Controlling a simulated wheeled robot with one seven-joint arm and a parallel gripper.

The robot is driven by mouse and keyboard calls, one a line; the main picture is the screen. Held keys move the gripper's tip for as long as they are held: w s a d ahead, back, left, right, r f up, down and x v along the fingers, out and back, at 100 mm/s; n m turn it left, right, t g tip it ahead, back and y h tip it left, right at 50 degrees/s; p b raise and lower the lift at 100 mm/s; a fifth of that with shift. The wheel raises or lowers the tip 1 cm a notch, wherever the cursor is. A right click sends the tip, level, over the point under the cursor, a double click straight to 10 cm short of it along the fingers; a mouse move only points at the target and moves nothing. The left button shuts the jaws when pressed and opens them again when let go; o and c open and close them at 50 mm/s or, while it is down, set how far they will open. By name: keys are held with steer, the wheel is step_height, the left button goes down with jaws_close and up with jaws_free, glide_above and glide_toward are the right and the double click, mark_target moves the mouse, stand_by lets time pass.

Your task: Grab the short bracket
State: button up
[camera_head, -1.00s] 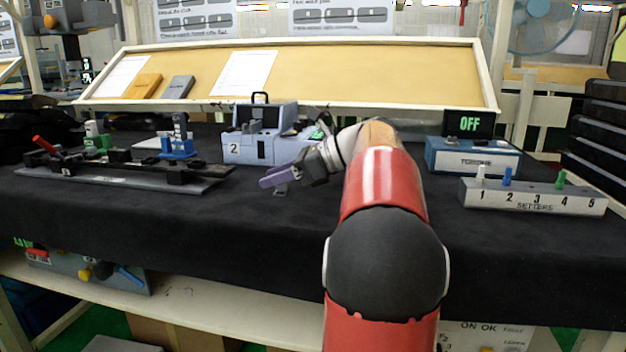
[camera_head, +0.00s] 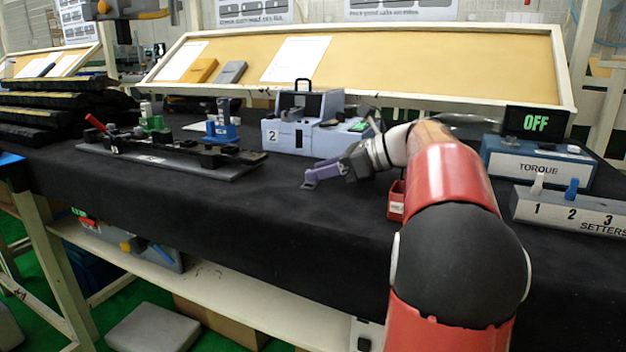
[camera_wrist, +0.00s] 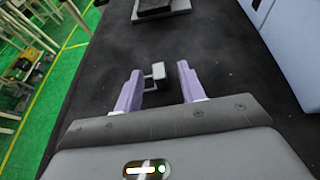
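A small grey bracket (camera_wrist: 158,72) lies on the black table top in the wrist view, between and slightly beyond the line of my fingers. I take it to be the short bracket. My gripper (camera_wrist: 160,78) is open, with two purple fingers spread to either side of the bracket. A gap shows between each finger and the bracket. In the head view my gripper (camera_head: 312,174) is low over the table, in front of the grey-blue number 2 unit (camera_head: 290,138). A small grey piece (camera_head: 309,186) shows under the fingertips, partly hidden.
A dark fixture rail (camera_head: 180,155) with a red lever lies to the left. A small red bin (camera_head: 396,205) sits beside my arm. The torque box (camera_head: 535,165) and setters block (camera_head: 560,208) stand to the right. The front table edge is close.

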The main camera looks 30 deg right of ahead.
steer(key=shift+x, duration=1.35)
jaws_close()
